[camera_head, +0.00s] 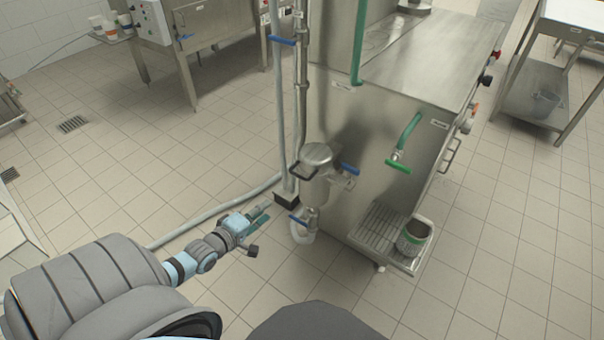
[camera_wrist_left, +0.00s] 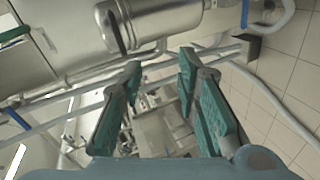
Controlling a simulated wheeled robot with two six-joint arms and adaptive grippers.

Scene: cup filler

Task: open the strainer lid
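The strainer is a small upright steel canister (camera_head: 315,187) on the near left side of the steel machine, with blue-handled valves beside it. Its round lid (camera_head: 318,153) appears closed on top, with a dark loop handle (camera_head: 303,171) at its near left side. In the left wrist view the strainer (camera_wrist_left: 165,25) lies sideways at the top, with the dark handle (camera_wrist_left: 115,32) at its left end. My left gripper (camera_head: 262,209) is below and left of the strainer, apart from it. In the left wrist view its green-padded fingers (camera_wrist_left: 160,68) are spread and empty. My right gripper is not in view.
Vertical pipes (camera_head: 280,100) stand just left of the strainer. A grey hose (camera_head: 205,215) runs along the floor behind my left gripper. The tiled floor at left is mostly clear.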

